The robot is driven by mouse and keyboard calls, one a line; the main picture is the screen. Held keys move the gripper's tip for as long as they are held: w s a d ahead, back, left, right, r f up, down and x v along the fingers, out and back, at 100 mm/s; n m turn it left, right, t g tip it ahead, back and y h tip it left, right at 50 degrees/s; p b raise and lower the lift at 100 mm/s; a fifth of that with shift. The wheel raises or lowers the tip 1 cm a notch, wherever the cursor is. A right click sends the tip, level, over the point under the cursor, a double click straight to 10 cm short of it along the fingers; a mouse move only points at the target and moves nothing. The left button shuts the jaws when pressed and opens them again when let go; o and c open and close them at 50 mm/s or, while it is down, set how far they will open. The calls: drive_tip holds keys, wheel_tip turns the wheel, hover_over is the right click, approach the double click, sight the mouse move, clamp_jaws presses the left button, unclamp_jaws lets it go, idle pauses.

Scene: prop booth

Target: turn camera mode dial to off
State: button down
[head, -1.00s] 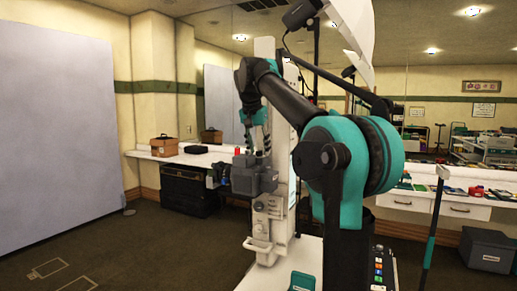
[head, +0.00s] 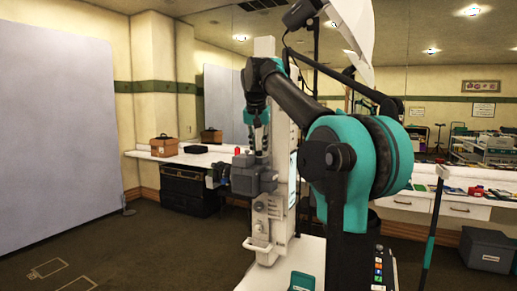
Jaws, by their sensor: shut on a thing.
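A dark grey camera (head: 243,178) sits on a white upright stand (head: 267,215) in the middle of the head view. My gripper (head: 260,148) points down at the top of the camera, at its right side. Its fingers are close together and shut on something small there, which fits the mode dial. The dial itself is hidden behind the fingers, so its setting cannot be read. A small red part (head: 238,151) shows on top of the camera, left of my fingers.
A long white counter (head: 172,157) runs behind, with a brown case (head: 164,145) on it. Black cases (head: 187,191) stand below. A pale panel (head: 55,130) fills the left. A grey bin (head: 487,248) and a dark pole (head: 431,230) stand at right.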

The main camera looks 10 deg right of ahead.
drive_tip(key=n+y, duration=0.1)
drive_tip(key=n, duration=0.1)
drive_tip(key=n+y, duration=0.1)
drive_tip(key=n, duration=0.2)
drive_tip(key=shift+d, duration=0.2)
drive_tip(key=shift+d+n+y, duration=0.1)
drive_tip(key=shift+n+y, duration=0.8)
drive_tip(key=shift+n, duration=1.4)
drive_tip(key=c, duration=1.3)
unclamp_jaws()
drive_tip(key=shift+c, duration=0.2)
drive_tip(key=v, duration=0.8)
drive_tip(key=shift+w, duration=0.25)
